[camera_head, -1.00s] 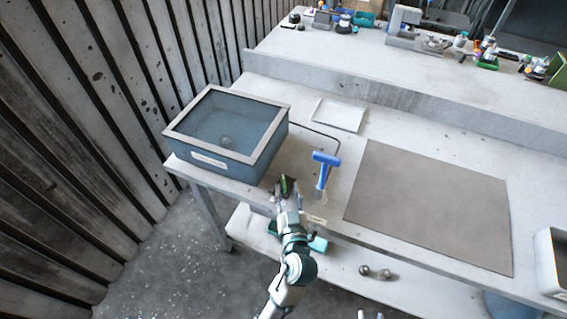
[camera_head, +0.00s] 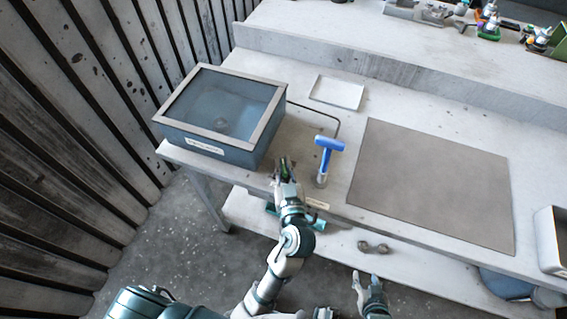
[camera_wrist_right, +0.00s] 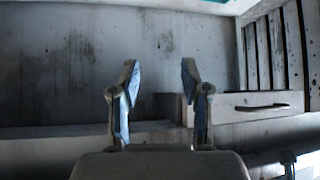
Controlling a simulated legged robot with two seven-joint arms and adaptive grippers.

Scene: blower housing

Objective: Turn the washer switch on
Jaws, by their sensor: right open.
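The washer is probably the blue-grey box with a clear top (camera_head: 183,139), at the left end of the bench in the head view. A pale label is on its front. I cannot make out a switch; the washer's right front corner area is partly behind my left gripper. My left gripper (camera_head: 283,164) is at the bench's front edge, just right of the washer; its fingers are too small to tell open from shut. My right gripper (camera_head: 361,284) is low in front of the bench, away from the washer. In the right wrist view it is open and empty (camera_wrist_right: 160,72).
A blue T-handled tool (camera_head: 329,146) stands right of my left gripper. A bent dark rod (camera_head: 322,112) and a white tray (camera_head: 337,92) lie behind. A grey mat (camera_head: 435,180) covers the bench's middle. Small metal parts (camera_head: 373,247) lie on the lower shelf.

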